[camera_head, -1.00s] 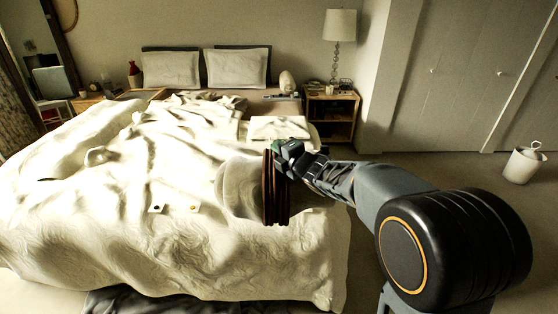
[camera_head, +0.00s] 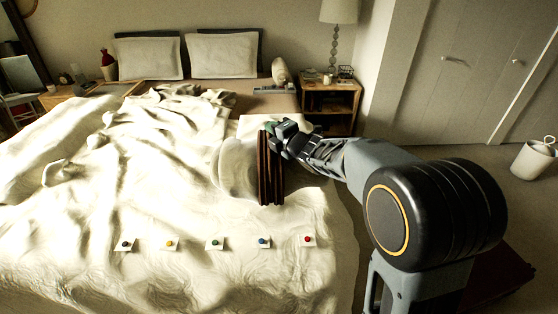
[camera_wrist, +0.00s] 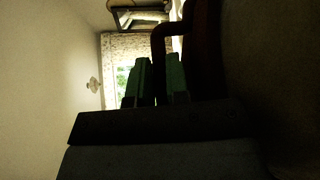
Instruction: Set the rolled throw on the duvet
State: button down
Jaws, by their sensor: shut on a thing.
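The rolled throw (camera_head: 238,170) is a pale cream roll with dark red-brown bands (camera_head: 270,168) at its right end. My gripper (camera_head: 276,130) is shut on it at the top of the banded end. The roll hangs over the right part of the white duvet (camera_head: 190,285); I cannot tell whether its underside touches the cloth. In the wrist view, the green fingertips (camera_wrist: 154,85) stand close together beside a dark red-brown curved part (camera_wrist: 200,45). The wrist view is very dark, and the grip itself is hard to make out.
Several white cards with coloured dots (camera_head: 214,243) lie in a row across the duvet's near part. Pillows (camera_head: 222,55) stand at the headboard. A nightstand (camera_head: 331,104) with a lamp (camera_head: 339,12) is at back right. A white bin (camera_head: 533,158) stands at far right.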

jog(key=w+d+f, duration=0.1)
jog(key=w, duration=0.1)
jog(key=w+f, duration=0.1)
jog(key=w, duration=0.2)
jog(key=w+d+f+p, duration=0.1)
jog(key=w, duration=0.1)
jog(key=shift+w+d+f, duration=0.1)
jog(key=shift+w+d, duration=0.2)
jog(key=shift+w, duration=0.05)
jog(key=w+f, duration=0.2)
jog(key=w+d+f, duration=0.1)
jog(key=f, duration=0.1)
jog(key=shift+w+d+f, duration=0.2)
jog(key=shift+w+f, duration=0.2)
jog(key=shift+w+d+f, duration=0.1)
jog(key=shift+w+f, duration=0.25)
jog(key=shift+f, duration=0.2)
jog(key=shift+w+f, duration=0.1)
jog(key=shift+f, duration=1.65)
jog(key=c, duration=1.1)
grip_release()
